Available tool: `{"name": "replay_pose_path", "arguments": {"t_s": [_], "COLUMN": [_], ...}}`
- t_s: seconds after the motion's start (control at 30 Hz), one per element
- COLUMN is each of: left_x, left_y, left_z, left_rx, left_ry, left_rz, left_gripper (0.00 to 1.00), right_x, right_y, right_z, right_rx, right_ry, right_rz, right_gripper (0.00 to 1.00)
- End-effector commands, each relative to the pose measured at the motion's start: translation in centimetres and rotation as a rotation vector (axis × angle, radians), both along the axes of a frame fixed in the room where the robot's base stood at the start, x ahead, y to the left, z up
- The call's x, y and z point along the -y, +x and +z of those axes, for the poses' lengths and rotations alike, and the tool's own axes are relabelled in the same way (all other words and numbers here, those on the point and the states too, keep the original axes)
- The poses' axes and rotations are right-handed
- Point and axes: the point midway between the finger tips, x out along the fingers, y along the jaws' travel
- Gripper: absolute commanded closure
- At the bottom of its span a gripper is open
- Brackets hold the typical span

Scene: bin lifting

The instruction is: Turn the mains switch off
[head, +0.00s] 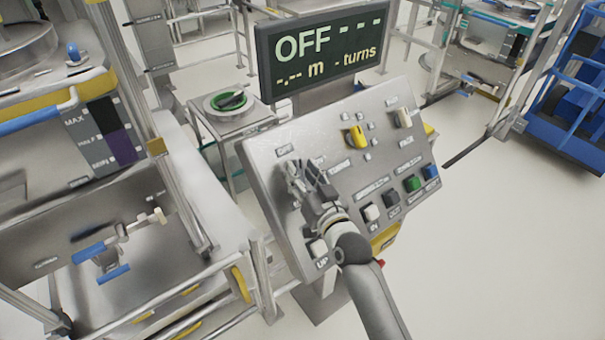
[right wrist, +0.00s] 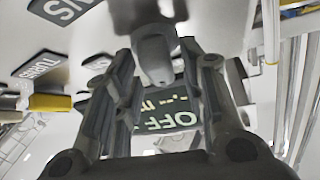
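The control panel (head: 265,165) is a tilted grey board with a small OFF label (head: 285,150) near its upper left. My right gripper (head: 300,172) is over the left part of the panel, just below that label, and covers what is there. In the right wrist view its two fingers (right wrist: 160,75) are spread apart. A dark grey rounded handle (right wrist: 155,55), apparently the mains switch, shows between them; I cannot tell whether they touch it. The display (head: 320,50) behind the panel reads OFF, with dashes for metres and turns. My left gripper is not in view.
A stand with a green-ringed dial (head: 229,101) is behind. Metal machinery stands at left, a blue frame (head: 575,90) at right. Floor at lower right is clear.

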Motion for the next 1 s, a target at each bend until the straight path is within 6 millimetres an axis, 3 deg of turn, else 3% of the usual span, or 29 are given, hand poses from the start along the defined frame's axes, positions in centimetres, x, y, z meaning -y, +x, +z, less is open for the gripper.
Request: {"name": "replay_pose_path", "arguments": {"t_s": [0.17,0.47,1.0], "left_x": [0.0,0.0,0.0], "left_y": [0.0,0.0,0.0], "left_z": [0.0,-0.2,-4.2], "left_rx": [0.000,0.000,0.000], "left_ry": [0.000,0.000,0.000], "left_rz": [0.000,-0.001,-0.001], "left_gripper": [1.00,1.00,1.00], "right_x": [0.0,0.1,0.1], "right_y": [0.0,0.0,0.2], "right_z": [0.0,0.0,0.0], "right_rx": [0.000,0.005,0.132], "right_ry": [0.000,-0.006,-0.170], "right_rz": [0.000,0.005,0.174], "right_gripper": [0.88,0.89,0.89]}}
